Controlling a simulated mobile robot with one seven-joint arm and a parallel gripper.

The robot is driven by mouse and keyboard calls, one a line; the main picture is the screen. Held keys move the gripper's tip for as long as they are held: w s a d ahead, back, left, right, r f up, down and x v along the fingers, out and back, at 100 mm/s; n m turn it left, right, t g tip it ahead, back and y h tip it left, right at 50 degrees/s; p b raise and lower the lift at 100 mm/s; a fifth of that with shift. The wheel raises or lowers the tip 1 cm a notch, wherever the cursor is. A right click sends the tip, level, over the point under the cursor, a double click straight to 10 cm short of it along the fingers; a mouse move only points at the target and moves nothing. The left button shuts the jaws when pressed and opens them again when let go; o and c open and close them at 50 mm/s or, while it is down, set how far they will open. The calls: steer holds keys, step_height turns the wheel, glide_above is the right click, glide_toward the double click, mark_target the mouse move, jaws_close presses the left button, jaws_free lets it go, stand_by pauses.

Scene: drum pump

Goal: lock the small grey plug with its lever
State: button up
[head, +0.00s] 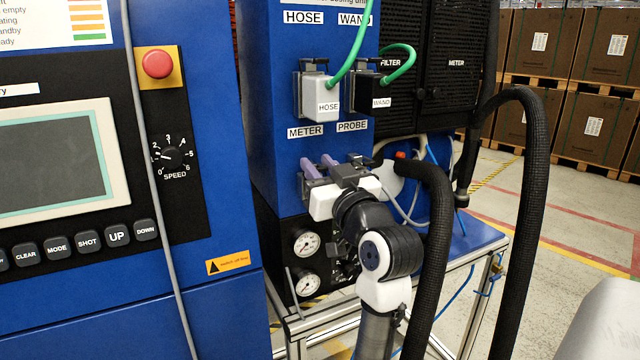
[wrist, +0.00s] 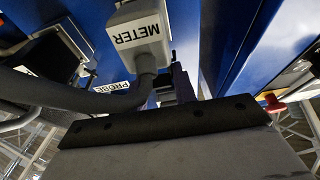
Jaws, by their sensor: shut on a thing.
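The small grey plug (wrist: 138,38), labelled METER, shows in the wrist view at top centre, against the blue panel, with a grey cable leaving it. In the head view my gripper (head: 318,165) reaches the panel just below the METER label and hides most of this plug. Its purple fingers straddle the METER socket area. In the wrist view my gripper (wrist: 182,82) is beside the plug. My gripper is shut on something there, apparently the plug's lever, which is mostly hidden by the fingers. I cannot tell the lever's angle.
The white HOSE plug (head: 319,97) and black WAND plug (head: 370,95) sit above, with green hoses. Thick black hoses (head: 437,240) hang close to the right of my arm. Gauges (head: 307,243) are below.

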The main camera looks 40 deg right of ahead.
steer(key=shift+f+t+b, duration=0.45)
steer(key=shift+t+b, duration=0.05)
steer(key=shift+b, duration=0.4)
steer(key=shift+r+t+b, duration=0.1)
steer(key=shift+t+b, duration=0.2)
steer(key=shift+b, duration=0.05)
steer(key=shift+r, duration=0.1)
steer(key=o, duration=0.9)
steer(key=shift+s, duration=0.1)
steer(key=b+v, duration=0.3)
steer(key=v, duration=1)
steer(key=shift+s+a, duration=0.2)
steer(key=shift+s, duration=0.15)
